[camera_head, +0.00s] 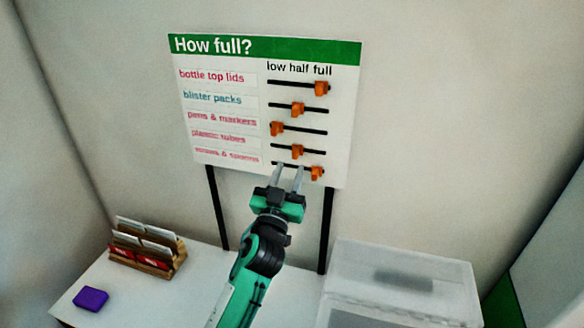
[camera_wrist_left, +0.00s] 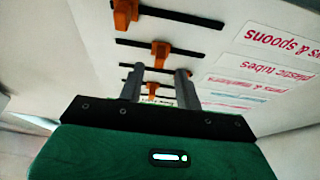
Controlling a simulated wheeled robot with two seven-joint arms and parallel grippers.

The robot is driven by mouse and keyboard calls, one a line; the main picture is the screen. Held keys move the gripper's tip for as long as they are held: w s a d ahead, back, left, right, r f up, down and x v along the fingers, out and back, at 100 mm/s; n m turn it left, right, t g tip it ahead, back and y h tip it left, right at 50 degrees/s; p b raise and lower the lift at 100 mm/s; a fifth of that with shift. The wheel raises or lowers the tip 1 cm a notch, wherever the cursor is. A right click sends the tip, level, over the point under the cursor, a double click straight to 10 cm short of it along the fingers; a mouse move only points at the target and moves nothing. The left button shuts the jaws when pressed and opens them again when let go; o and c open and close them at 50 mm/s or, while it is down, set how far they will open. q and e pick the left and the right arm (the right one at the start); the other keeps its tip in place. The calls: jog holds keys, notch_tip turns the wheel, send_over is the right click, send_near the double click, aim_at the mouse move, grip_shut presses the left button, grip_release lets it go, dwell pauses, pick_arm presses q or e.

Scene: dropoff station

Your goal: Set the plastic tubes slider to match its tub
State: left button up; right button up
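The white "How full?" board (camera_head: 262,75) carries several orange sliders on black tracks under "low half full". The plastic tubes slider (camera_head: 297,151) sits near the middle of its track, under "half"; it also shows in the left wrist view (camera_wrist_left: 160,54). My left gripper (camera_head: 289,167) is open and empty, its fingertips at the board's lower edge, just below that slider in the head view. In the left wrist view the slider appears between and beyond the two fingertips (camera_wrist_left: 159,70); contact cannot be told. My right gripper is not in view. No tub labelled plastic tubes is identifiable.
The bottom row's slider (camera_head: 317,173) sits at the right end, close to my left gripper. A translucent bin (camera_head: 440,275) with a dark shape inside stands at right. A wooden card holder (camera_head: 147,262) and a purple block (camera_head: 90,298) are on the white table at left.

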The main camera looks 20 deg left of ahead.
pick_arm(q)
jog(key=b+v, duration=0.3)
jog(key=v, duration=0.7)
jog(key=shift+b, duration=0.35)
jog(key=shift+s+f, duration=0.15)
